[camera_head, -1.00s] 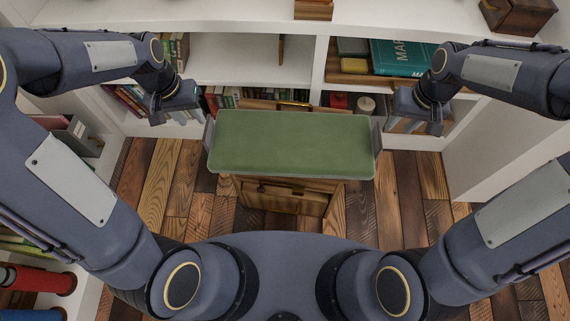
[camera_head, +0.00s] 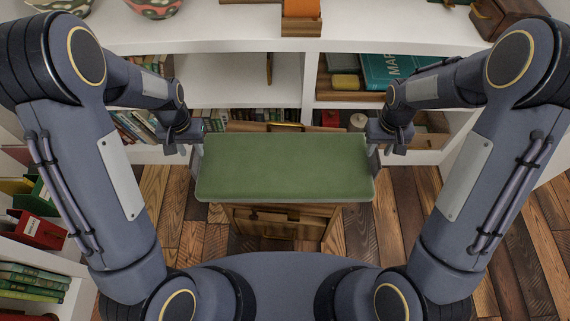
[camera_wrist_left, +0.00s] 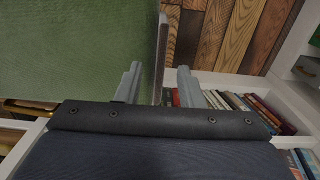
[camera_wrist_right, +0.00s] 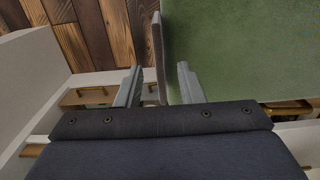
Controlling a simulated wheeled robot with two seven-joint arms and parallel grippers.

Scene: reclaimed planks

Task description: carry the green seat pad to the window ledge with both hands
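The green seat pad (camera_head: 285,165) lies level above a wooden cabinet or stool (camera_head: 275,220), in the middle of the head view. A thin grey upright piece stands at each end of the pad. My left gripper (camera_head: 188,150) is at the pad's left end; in the left wrist view its two fingers (camera_wrist_left: 158,84) are apart, with the end piece (camera_wrist_left: 161,50) between them. My right gripper (camera_head: 383,150) is at the right end; in the right wrist view its fingers (camera_wrist_right: 157,84) are apart on either side of the other end piece (camera_wrist_right: 157,50). Any finger contact is unclear.
A long white surface (camera_head: 200,30) runs across the back, holding bowls (camera_head: 155,8) and wooden items; I cannot tell whether it is the window ledge. Bookshelves (camera_head: 235,95) lie below it. More shelves stand at the left. Plank floor (camera_head: 400,215) is bare around the cabinet.

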